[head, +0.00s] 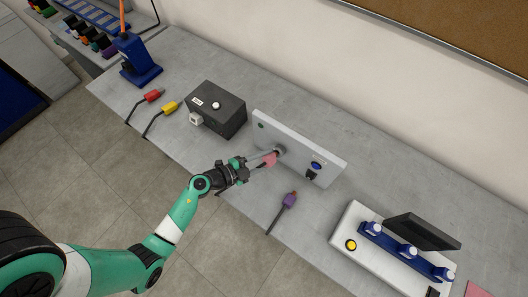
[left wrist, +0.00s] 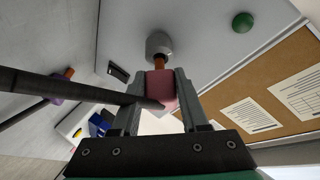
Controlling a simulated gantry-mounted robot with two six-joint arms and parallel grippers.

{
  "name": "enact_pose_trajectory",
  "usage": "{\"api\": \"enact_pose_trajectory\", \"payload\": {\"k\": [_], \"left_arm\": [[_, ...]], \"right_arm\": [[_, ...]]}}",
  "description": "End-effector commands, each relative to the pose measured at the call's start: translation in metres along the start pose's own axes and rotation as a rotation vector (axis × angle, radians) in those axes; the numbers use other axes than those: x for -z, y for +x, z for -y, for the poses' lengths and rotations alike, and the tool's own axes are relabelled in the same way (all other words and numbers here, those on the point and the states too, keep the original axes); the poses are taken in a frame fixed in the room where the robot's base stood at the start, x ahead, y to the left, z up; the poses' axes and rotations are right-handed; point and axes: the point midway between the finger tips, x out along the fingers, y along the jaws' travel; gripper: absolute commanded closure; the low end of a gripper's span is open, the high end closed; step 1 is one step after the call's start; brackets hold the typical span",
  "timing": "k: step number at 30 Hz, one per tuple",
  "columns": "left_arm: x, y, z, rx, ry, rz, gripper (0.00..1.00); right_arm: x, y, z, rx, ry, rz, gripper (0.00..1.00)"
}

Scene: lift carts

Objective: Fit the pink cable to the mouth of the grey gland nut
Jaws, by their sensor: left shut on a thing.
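The pink cable's plug (head: 270,160) is between the fingers of my left gripper (head: 266,161), which is shut on it. In the left wrist view, the pink plug (left wrist: 160,84) points its orange tip (left wrist: 159,63) at the grey gland nut (left wrist: 159,46), roughly in line. The tip's end meets the nut's near edge in the picture; I cannot tell whether it is inside the mouth or just in front. The dark cable (left wrist: 80,91) runs off to the left. In the head view, the gland nut (head: 280,148) sticks out of the pale upright panel (head: 329,165). My right gripper is not in view.
A purple plug (head: 289,200) lies right of my gripper. A black box (head: 218,108), red plug (head: 152,96) and yellow plug (head: 169,107) are left.

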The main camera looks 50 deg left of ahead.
Motion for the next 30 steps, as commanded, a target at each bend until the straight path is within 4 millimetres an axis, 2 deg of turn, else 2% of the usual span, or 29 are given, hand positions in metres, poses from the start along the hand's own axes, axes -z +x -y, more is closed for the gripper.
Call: {"api": "enact_pose_trajectory", "payload": {"k": [23, 30], "left_arm": [[-0.011, 0.021, 0.000, 0.001, 0.000, 0.000, 1.00], [-0.011, 0.022, 0.001, 0.001, 0.000, 0.000, 1.00]], "right_arm": [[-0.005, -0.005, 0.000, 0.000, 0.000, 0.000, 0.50], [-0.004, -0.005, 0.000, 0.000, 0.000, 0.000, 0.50]]}}
